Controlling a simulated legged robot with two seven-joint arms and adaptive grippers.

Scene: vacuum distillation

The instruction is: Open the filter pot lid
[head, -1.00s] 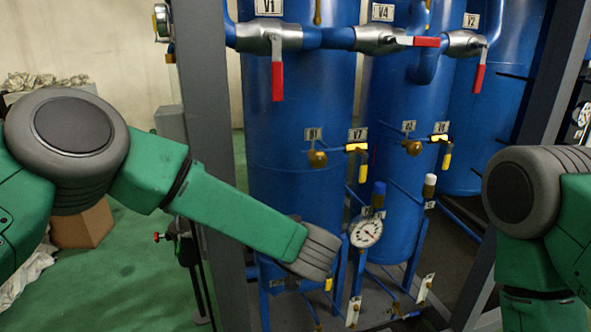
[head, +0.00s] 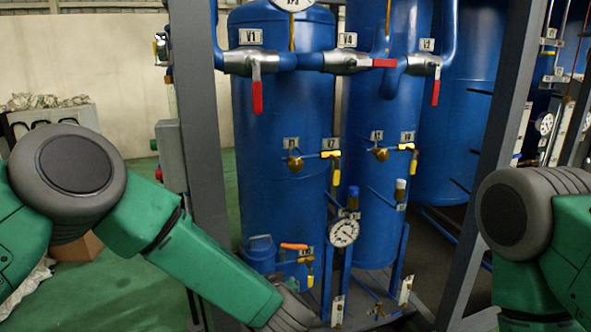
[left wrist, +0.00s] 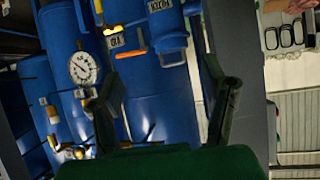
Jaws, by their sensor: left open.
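The filter pot appears to be the small blue pot (head: 260,256) at the lower front of the left tall blue tank in the head view. Its flat blue lid (head: 259,241) looks closed. An orange handle (head: 294,246) is right of it. In the left wrist view the scene is rolled over; what seems to be the pot (left wrist: 168,35) is beyond the fingers, at upper middle. My left gripper (left wrist: 165,97) is open and empty, its dark fingers apart from the pot. My left wrist shows low in the head view, its fingers out of frame. My right gripper is out of view.
A grey frame post (head: 204,130) stands left of the tanks, and another slants at the right. A pressure gauge (head: 344,232) and thin pipes sit right of the pot. Red-handled valves (head: 257,90) are higher up. Green floor (head: 140,190) is open at the left.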

